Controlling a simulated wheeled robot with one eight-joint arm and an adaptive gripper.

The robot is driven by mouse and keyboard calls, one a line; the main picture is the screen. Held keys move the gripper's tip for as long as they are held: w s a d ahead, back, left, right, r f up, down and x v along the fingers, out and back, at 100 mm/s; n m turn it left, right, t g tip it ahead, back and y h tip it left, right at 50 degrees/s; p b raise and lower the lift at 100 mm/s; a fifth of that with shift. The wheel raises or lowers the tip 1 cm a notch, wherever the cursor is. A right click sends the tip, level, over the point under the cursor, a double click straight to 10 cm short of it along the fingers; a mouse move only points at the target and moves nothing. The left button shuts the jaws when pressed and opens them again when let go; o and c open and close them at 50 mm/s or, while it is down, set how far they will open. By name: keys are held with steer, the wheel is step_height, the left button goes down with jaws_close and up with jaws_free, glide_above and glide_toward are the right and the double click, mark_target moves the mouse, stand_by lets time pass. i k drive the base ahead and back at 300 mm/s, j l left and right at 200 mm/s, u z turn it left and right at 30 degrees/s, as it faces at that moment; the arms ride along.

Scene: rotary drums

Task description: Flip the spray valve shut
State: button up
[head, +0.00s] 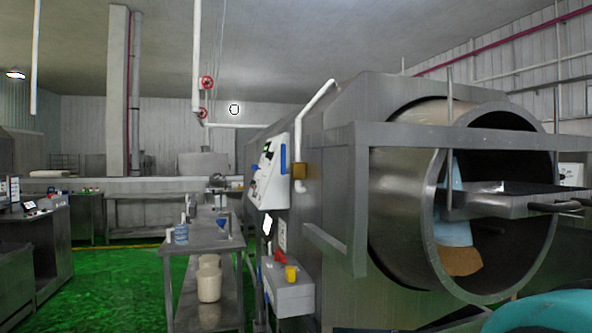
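A valve with a brass-coloured body (299,170) sits on a white pipe (313,103) at the near side of the large steel drum machine. An upright blue bar (283,159) is just left of the brass body and looks like its lever. I cannot tell for sure whether the two are joined. Two red handwheels (206,82) are on another white pipe farther back. My gripper is not in view.
A white control panel (268,175) is left of the valve. Below it is a grey box (288,290) with red and yellow knobs. The open drum (405,215) and a steel tray (500,203) fill the right. A steel table (210,240) stands left; green floor (110,285) is clear beyond it.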

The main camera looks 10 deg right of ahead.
mark_target(284, 170)
steer(key=i+l+u, duration=0.1)
steer(key=i+l, duration=0.15)
steer(key=i, duration=0.15)
steer(key=i+l+u, duration=0.1)
steer(key=i+l, duration=0.15)
steer(key=i, duration=0.15)
